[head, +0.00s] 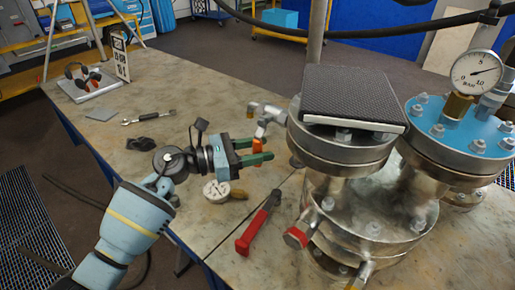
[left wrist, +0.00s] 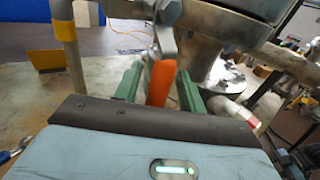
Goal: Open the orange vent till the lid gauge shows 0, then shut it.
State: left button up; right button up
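The orange vent lever (head: 258,146) hangs from a grey metal fitting (head: 266,112) on the left side of the near vessel (head: 345,150). My left gripper (head: 262,149) has its green fingers either side of the lever. In the left wrist view the orange lever (left wrist: 160,82) stands between the two fingers (left wrist: 159,88), with narrow gaps showing; the fingers look open. The lid gauge (head: 476,72) stands on the blue lid (head: 455,130) of the right vessel. Its needle points right, seemingly between 5 and 10 bar. My right gripper is in neither view.
A black textured pad (head: 352,97) lies on the near vessel's lid. A red-handled tool (head: 258,225) and a loose dial (head: 216,191) lie on the workbench (head: 200,235). A red-capped side fitting (head: 297,238) sticks out low. Ear defenders (head: 83,75) and a wrench (head: 148,117) lie farther back.

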pick_arm(q)
grip_shut()
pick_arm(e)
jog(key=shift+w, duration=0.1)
